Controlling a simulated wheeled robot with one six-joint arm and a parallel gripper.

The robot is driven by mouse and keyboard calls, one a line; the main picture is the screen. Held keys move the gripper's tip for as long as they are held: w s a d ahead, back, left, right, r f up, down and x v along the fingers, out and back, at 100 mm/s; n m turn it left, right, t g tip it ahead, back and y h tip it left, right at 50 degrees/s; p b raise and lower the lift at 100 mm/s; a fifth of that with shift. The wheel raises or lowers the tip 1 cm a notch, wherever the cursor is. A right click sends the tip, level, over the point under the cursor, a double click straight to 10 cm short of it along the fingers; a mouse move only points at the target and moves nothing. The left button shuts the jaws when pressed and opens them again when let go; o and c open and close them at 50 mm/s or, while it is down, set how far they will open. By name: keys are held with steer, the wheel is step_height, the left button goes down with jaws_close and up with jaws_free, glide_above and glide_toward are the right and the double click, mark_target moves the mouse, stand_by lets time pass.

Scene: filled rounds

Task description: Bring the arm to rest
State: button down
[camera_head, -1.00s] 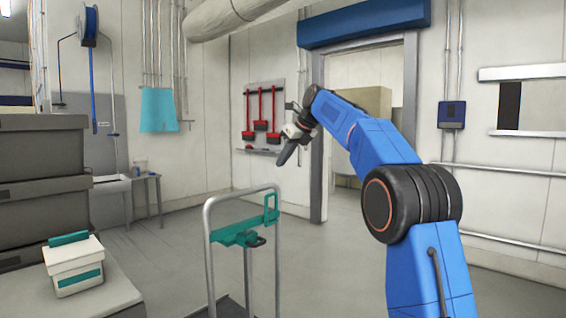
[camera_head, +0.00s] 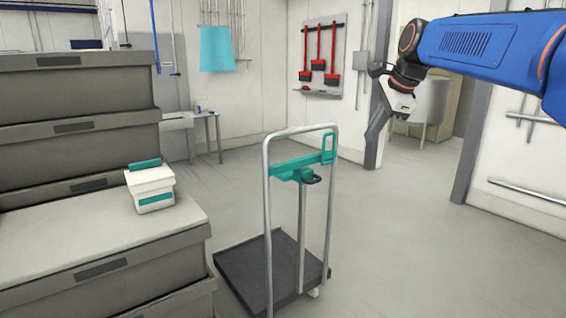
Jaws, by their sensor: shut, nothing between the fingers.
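My arm, blue with black joints, reaches in from the upper right of the head view. My gripper (camera_head: 374,150) hangs from its end, pointing down, with the fingers together and nothing held. In the picture it is up and to the right of the trolley handle and in front of the doorway side. It appears clear of everything around it, though its exact depth is hard to tell.
A trolley (camera_head: 272,262) with a grey handle frame and teal bracket (camera_head: 300,166) stands in the middle. Grey crates (camera_head: 75,145) are stacked at the left; a white box with a teal handle (camera_head: 150,186) sits on the lower one. Floor at the right is open.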

steer(key=s+d+f+n+h, duration=0.1)
steer(key=s+d+f+n, duration=0.1)
steer(key=s+f+n, duration=0.6)
steer(key=s+d+f+n+h, duration=0.1)
steer(key=s+f+n, duration=0.8)
steer(key=s+f, duration=1.2)
steer(key=s+d, duration=0.1)
steer(key=s, duration=0.6)
steer(key=shift+d+f+n+g+h, duration=0.3)
steer(key=shift+d+f+g, duration=0.05)
steer(key=shift+g, duration=0.05)
